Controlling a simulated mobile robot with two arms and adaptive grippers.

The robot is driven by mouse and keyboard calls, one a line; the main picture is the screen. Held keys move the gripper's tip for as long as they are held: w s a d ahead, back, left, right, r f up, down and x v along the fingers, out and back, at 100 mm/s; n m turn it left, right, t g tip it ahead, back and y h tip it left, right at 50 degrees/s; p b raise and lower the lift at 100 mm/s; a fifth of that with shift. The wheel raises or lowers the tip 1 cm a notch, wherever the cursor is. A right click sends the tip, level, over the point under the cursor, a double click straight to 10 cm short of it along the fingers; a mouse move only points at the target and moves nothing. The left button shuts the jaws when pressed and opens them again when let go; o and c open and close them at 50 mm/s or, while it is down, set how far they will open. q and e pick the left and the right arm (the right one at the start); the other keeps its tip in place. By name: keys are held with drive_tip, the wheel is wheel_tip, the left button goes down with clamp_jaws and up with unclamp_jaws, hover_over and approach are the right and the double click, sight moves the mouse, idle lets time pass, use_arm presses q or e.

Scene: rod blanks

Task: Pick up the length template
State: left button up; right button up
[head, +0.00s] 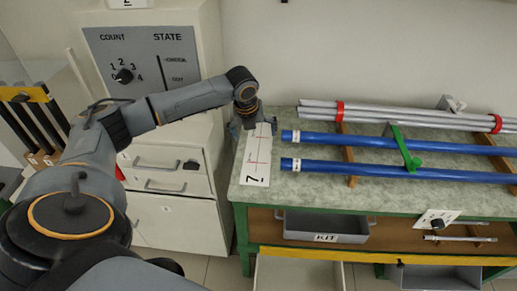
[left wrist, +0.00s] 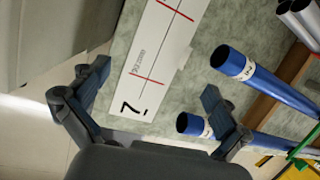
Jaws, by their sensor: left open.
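The length template is most likely the flat white strip (head: 255,171) with red cross lines and a black 7 at its near end. It lies at the left end of the green-topped bench, and the left wrist view shows it (left wrist: 157,48) too. My left gripper (head: 249,127) is over the strip's far part in the head view, fingers pointing down, and hides some of it. In the left wrist view the fingers (left wrist: 155,82) are spread apart, with the strip showing between and beyond them and nothing held. The height of the gap cannot be told. My right gripper is not in view.
Two blue tubes (head: 350,140) lie on wooden supports right of the strip, with a green clamp (head: 407,150). Grey rods (head: 400,115) with red bands lie behind. A cabinet (head: 160,150) stands left of the bench (head: 310,187). A grey KIT tray (head: 315,228) sits below.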

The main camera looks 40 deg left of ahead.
sight(258, 149)
use_arm(q)
drive_tip(key=shift+w+x, duration=0.25)
drive_tip(key=shift+x, duration=0.8)
drive_tip(key=x, duration=0.5)
drive_tip(key=shift+a+p, duration=0.1)
drive_tip(key=shift+p, duration=0.3)
drive_tip(key=shift+s, duration=0.1)
drive_tip(key=shift+c, duration=1.3)
drive_tip(key=c, duration=0.7)
drive_tip(key=shift+s, duration=0.1)
clamp_jaws()
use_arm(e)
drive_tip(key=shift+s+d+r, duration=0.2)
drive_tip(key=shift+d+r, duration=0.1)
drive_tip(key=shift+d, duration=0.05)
